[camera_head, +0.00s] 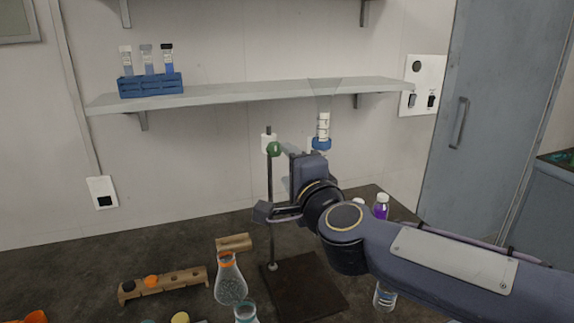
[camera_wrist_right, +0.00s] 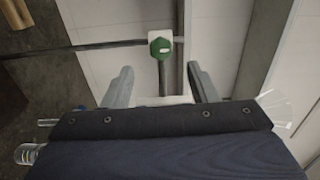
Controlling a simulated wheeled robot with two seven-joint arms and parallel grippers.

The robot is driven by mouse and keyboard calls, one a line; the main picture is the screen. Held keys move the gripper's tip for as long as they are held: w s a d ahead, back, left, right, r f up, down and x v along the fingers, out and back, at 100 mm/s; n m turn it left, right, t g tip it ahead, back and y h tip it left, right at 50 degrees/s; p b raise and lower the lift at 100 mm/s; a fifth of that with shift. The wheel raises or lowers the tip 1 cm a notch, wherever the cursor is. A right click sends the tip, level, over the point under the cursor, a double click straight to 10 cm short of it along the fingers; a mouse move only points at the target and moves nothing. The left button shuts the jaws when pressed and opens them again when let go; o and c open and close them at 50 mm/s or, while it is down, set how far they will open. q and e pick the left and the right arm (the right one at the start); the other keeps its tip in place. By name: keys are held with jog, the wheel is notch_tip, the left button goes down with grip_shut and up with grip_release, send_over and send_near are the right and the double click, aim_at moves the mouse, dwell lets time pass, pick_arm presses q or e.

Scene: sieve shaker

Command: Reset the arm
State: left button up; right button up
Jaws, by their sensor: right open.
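My right arm reaches in from the right in the head view, with its gripper (camera_head: 287,150) raised beside the upper part of a stand rod (camera_head: 270,190). In the right wrist view the gripper (camera_wrist_right: 160,70) has its two fingers spread apart, with nothing held between them. A green knob (camera_head: 273,149) on a white clamp sits on the rod. The knob also shows just beyond the fingertips in the wrist view (camera_wrist_right: 160,48). A clear funnel (camera_head: 322,95) with a white neck and blue collar (camera_head: 321,143) stands behind my wrist; its lower part is hidden. My left gripper is out of view.
The stand's dark base plate (camera_head: 305,288) lies on the bench. A conical flask (camera_head: 230,285), a wooden holder (camera_head: 163,284) and a purple bottle (camera_head: 381,207) stand nearby. A shelf (camera_head: 240,94) with a blue vial rack (camera_head: 150,86) runs above.

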jog(key=s+d+f+n+g, duration=0.4)
jog(key=s+d+f, duration=0.2)
jog(key=s+f, duration=0.2)
jog(key=s+d+f+n+g+h, duration=0.1)
jog(key=s+d+f+n+g, duration=0.2)
jog(key=s+d+f, duration=0.3)
jog(key=s+d+f+n+g+p, duration=0.1)
jog(key=s+d+f+n+g, duration=0.3)
jog(key=s+f, duration=0.7)
jog(key=s+d+n, duration=0.1)
jog(key=s+d, duration=0.1)
jog(key=s, duration=0.1)
jog(key=shift+s+f+n+g+h, duration=0.2)
jog(key=shift+s+n+g+h, duration=0.1)
jog(key=shift+s+h, duration=0.1)
